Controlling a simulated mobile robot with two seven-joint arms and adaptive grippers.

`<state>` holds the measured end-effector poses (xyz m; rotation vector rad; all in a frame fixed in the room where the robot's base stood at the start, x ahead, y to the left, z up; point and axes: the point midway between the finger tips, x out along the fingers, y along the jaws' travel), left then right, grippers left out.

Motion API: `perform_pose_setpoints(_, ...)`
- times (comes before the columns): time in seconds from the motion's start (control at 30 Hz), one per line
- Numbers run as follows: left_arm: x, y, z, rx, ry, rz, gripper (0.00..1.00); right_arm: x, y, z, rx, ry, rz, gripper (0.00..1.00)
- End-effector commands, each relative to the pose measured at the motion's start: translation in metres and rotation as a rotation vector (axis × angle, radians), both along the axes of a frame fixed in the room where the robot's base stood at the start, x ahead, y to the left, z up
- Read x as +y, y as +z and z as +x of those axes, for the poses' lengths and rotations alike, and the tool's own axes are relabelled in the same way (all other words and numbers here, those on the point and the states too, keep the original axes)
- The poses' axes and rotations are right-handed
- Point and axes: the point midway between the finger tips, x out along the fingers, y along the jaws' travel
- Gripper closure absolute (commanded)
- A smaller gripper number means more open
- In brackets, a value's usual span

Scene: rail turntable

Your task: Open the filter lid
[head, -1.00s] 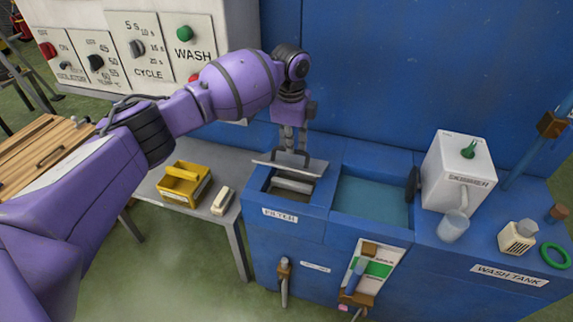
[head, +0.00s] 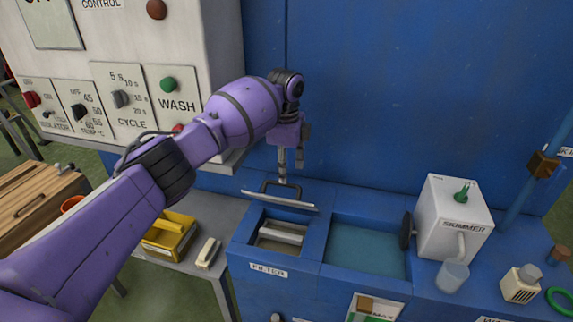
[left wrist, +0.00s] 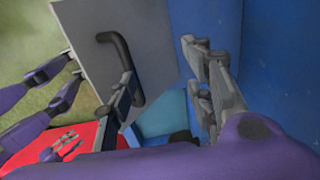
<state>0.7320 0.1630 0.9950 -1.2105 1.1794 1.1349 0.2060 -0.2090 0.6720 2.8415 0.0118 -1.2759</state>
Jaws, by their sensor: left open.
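The filter lid (head: 300,206) is a thin grey plate with a dark bar handle (head: 267,186). It stands raised above the filter opening (head: 280,247), which shows uncovered in the blue tank. My left gripper (head: 284,180) is at the handle, pointing down, and its fingertips are small in the head view. In the left wrist view, the lid (left wrist: 150,35) and its handle (left wrist: 115,45) lie beside the left gripper (left wrist: 168,98), whose fingers are wide apart. One finger overlaps the handle; I cannot tell whether they touch.
A water basin (head: 365,247) and the white skimmer (head: 450,215) are right of the filter. A control panel (head: 130,70) stands behind my left arm. A yellow bin (head: 168,240) and a pale block (head: 208,253) sit on the grey side table (head: 205,212).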

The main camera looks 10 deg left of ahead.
Motion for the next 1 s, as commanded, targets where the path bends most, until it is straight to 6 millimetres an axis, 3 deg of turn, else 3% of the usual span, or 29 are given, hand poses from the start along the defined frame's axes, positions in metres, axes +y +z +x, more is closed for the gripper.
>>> perform_pose_setpoints(0.03, 0.0, -0.016, -0.001, 0.006, 0.001, 0.002, 0.72, -0.001, -0.005, -0.006, 0.013, 0.0, -0.002, 0.6)
perform_pose_setpoints(0.37, 0.001, -0.015, -0.001, 0.004, 0.001, 0.003, 0.72, -0.001, -0.005, -0.005, 0.011, 0.002, -0.002, 0.6)
perform_pose_setpoints(0.6, 0.0, -0.007, 0.004, 0.006, 0.0, 0.004, 0.72, 0.0, -0.005, -0.001, 0.005, 0.004, -0.001, 0.6)
perform_pose_setpoints(1.0, 0.0, 0.018, 0.022, 0.005, 0.001, 0.003, 0.72, 0.001, -0.022, -0.013, 0.033, 0.002, 0.001, 0.6)
